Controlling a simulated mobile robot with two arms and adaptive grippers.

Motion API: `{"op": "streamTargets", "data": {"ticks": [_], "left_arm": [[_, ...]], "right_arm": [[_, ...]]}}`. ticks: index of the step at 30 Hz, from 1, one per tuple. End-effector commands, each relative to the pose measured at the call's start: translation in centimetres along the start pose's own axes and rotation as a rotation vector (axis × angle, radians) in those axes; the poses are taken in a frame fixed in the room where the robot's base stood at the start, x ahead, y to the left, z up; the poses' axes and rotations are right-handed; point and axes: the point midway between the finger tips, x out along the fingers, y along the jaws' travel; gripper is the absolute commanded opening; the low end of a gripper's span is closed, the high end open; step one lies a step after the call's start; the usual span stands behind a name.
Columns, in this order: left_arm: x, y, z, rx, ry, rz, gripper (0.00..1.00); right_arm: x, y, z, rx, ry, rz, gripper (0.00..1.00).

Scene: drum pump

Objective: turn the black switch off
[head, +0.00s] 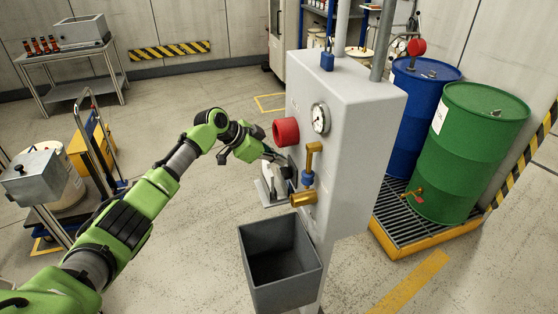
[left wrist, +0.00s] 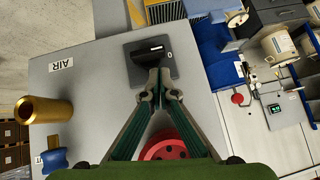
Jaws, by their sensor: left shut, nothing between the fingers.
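The black switch (left wrist: 149,54) sits on a dark square plate on the grey cabinet's (head: 355,115) face. In the left wrist view its handle lies roughly crosswise, with a white mark close to a "0" on the plate's right side. My left gripper (left wrist: 158,88) is shut and empty, its fingertips at the lower edge of the switch plate. I cannot tell whether they touch the switch. In the head view the left gripper (head: 276,157) is at the cabinet face, and the switch is mostly hidden behind it. My right gripper is in neither view.
A grey bin (head: 281,262) is below. Blue (head: 423,105) and green (head: 468,150) drums stand right.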

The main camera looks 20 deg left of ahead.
Motion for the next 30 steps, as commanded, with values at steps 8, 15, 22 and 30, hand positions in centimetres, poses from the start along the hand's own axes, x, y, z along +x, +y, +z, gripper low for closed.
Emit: {"op": "streamTargets", "data": {"ticks": [8, 15, 22, 30], "left_arm": [[-1.5, -0.1, 0.0, 0.000, 0.001, -0.002, 0.00], [-6.5, -0.1, 0.1, 0.002, 0.000, -0.004, 0.00], [-10.5, 0.0, 0.1, 0.000, -0.001, -0.002, 0.00], [-12.1, 0.0, 0.0, 0.000, 0.000, 0.000, 0.00]], "right_arm": [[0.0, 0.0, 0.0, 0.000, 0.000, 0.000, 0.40], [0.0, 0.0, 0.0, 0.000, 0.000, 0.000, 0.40], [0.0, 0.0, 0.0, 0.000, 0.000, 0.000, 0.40], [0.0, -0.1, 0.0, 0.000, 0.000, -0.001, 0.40]]}}
